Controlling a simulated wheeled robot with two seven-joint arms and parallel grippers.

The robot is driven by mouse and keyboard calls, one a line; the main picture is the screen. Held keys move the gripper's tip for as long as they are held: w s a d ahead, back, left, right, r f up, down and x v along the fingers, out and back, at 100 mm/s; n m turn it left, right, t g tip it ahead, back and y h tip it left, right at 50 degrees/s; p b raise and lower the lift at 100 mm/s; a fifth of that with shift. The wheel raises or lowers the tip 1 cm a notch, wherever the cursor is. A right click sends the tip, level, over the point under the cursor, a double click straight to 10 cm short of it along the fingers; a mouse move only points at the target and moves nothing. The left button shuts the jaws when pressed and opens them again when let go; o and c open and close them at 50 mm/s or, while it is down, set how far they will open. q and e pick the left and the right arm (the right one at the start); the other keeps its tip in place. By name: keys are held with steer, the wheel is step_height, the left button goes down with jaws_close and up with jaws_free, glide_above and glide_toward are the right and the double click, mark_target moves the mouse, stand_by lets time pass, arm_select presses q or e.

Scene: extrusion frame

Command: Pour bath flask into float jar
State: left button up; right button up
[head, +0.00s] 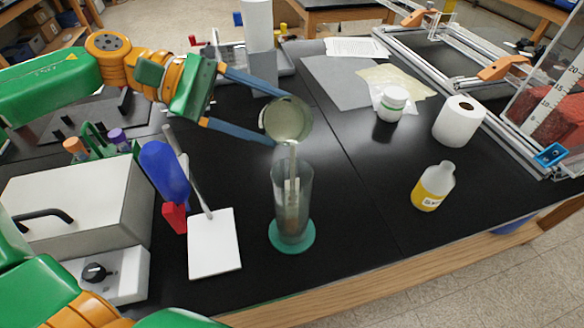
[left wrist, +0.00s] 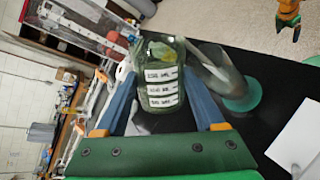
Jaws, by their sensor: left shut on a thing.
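My left gripper (head: 279,119) is shut on the bath flask (head: 289,117), a round glass vessel held tilted above the jar. In the left wrist view the flask (left wrist: 160,75) sits between the blue fingers and carries several white labels. A pale stream runs from the flask down into the float jar (head: 293,195). The jar is a tall clear cylinder, upright on a round teal base, with a pale piece inside; its liquid level is hard to tell. The jar (left wrist: 213,65) also shows in the left wrist view. My right gripper (left wrist: 289,14) seems to show there, too small to read.
A white pad (head: 213,245) and a blue object (head: 163,173) lie left of the jar, near a grey box (head: 78,210).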

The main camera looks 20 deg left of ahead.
arm_select(q)
steer(key=shift+r+m+p, duration=0.25)
steer(key=shift+m+p, duration=0.05)
steer(key=shift+p, duration=0.25)
stand_by(0.4)
steer(key=shift+s+d+f+m+t+y+p, duration=0.15)
steer(key=shift+f+m+t+y+p, duration=0.15)
steer(key=shift+m+t+y+p, duration=0.25)
stand_by(2.0)
steer(key=shift+s+f+m+t+y+p, duration=0.15)
steer(key=shift+f+m+t+y+p, duration=0.2)
steer(key=shift+p, duration=0.85)
stand_by(0.8)
steer(key=shift+s+d+r+m+t+y+b, duration=0.2)
steer(key=shift+r+m+t+y+b, duration=0.5)
steer(key=shift+b, duration=0.8)
stand_by(1.0)
